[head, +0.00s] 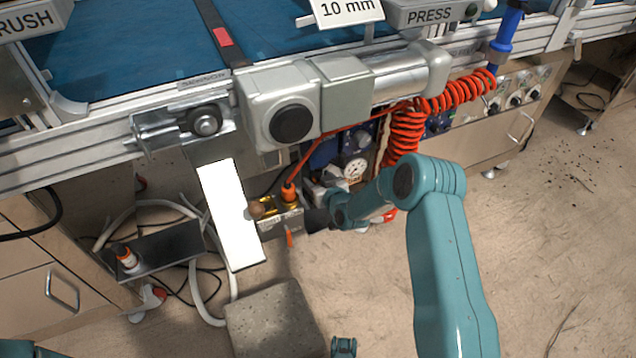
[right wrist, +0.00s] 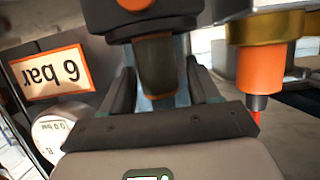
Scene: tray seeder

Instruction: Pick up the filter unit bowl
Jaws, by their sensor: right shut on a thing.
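The filter unit bowl (right wrist: 158,65) is a dark, smoky brown cup hanging under a black housing, at the top middle of the right wrist view. The two dark fingers of my right gripper (right wrist: 160,90) stand on either side of it and are shut on it. The bowl still sits directly under the housing, with no clear gap between them. In the head view my right gripper (head: 318,218) reaches in from the right below the conveyor, and the bowl itself cannot be made out there.
A pressure gauge (head: 355,168) and a "6 bar" label (right wrist: 50,72) are close beside the gripper. An orange fitting with a gold collar (right wrist: 262,65) is on the other side. Coiled orange hose (head: 405,135) hangs above my right arm. A stone block (head: 275,322) lies below.

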